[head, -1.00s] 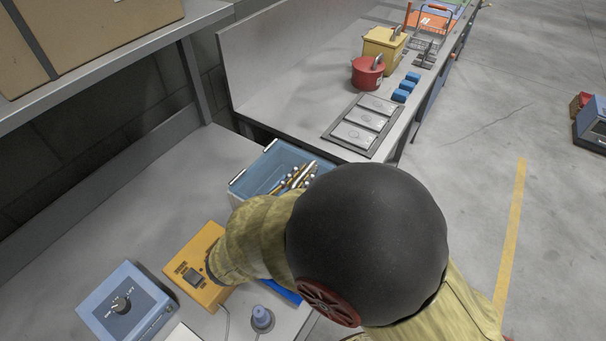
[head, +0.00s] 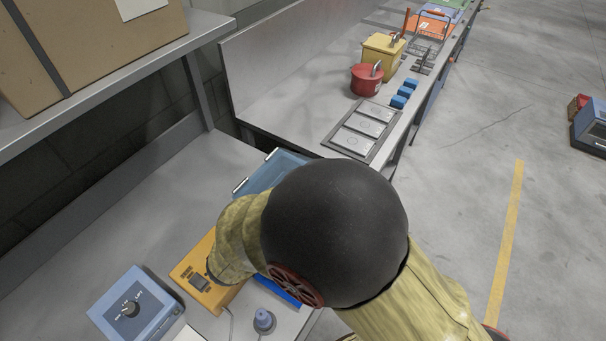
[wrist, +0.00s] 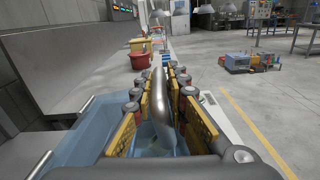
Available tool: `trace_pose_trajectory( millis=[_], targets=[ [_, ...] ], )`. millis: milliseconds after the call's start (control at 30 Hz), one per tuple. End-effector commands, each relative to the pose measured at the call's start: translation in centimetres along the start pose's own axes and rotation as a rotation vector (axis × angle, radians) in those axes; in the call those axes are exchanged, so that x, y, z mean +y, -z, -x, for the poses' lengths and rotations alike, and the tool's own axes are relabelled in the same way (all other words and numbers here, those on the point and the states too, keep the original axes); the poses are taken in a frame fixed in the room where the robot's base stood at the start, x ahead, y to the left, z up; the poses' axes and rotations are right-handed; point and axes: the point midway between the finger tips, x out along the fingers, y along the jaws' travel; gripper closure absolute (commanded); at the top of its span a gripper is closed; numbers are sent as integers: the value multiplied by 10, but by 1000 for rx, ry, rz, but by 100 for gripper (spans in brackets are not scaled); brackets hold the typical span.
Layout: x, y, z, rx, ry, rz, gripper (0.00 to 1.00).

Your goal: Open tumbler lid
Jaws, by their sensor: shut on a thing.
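A translucent blue box-shaped vessel (head: 268,174), perhaps the tumbler, stands at the right end of the near bench. White bars sit along its left side. It also shows under my gripper in the wrist view (wrist: 85,135). My gripper (wrist: 165,105) has yellow-padded fingers and is shut on a smooth grey curved bar (wrist: 162,92), which looks like a handle. I cannot tell how the bar joins the vessel or its lid. In the head view my dark round joint and tan arm hide the gripper and much of the vessel.
An orange box (head: 196,270), a blue dial box (head: 135,308) and a small blue-grey knob (head: 263,320) stand on the near bench. Beyond are a panelled plate (head: 362,131), a red pot (head: 367,79) and a yellow bin (head: 383,52).

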Motion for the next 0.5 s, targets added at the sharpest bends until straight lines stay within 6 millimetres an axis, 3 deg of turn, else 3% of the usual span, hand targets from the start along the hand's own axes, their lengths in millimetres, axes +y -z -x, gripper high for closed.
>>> trace_pose_trajectory(
  millis=[33, 500],
  targets=[
    [5, -14, 0, 0, -2, 21, 100],
    [34, -53, 0, -2, -2, 316, 100]
  ],
)
